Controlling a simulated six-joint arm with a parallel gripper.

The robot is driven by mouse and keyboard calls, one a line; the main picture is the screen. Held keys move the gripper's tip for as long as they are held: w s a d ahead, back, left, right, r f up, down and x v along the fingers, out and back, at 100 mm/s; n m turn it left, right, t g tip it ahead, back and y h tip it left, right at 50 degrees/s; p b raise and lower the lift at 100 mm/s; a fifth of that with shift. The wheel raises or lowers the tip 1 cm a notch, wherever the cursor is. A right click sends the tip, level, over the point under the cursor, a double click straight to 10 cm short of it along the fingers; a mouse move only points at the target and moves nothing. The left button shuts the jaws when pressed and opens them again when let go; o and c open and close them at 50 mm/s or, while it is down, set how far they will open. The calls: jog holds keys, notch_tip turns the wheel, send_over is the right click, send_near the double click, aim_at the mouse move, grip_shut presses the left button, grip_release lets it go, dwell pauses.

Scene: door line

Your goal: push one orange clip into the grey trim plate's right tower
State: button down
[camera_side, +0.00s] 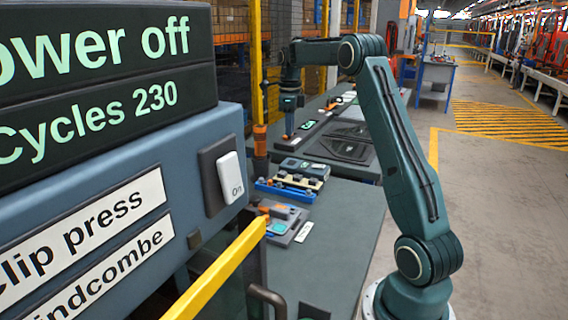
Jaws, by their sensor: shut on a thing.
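My gripper (289,132) points straight down over the far part of the bench, at the left end of my bent arm. It is small in this view. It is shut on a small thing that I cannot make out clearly. A dark grey plate-like part (345,148) lies on the bench to the right of my gripper. I cannot tell for sure whether it is the trim plate, and I cannot make out its towers. I cannot tell whether the gripper touches anything below it.
A clip press (190,150) with a "Power off" display fills the left foreground. A yellow bar (215,275) crosses in front of it. A blue tray (286,190) and a grey fixture (285,222) sit mid-bench. An orange-and-black upright tool (260,139) stands left of my gripper.

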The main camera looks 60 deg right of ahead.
jog(key=shift+s+a+f, duration=0.15)
jog(key=shift+a+f, duration=0.3)
send_over(293, 211)
notch_tip(293, 211, down, 10)
jog(key=shift+w+d+r, duration=0.2)
jog(key=shift+d, duration=0.15)
jog(key=shift+f, duration=0.2)
jog(key=shift+f, duration=2.7)
jog(key=shift+f, duration=1.2)
dwell(0.3)
jog(key=c, duration=1.4)
grip_release()
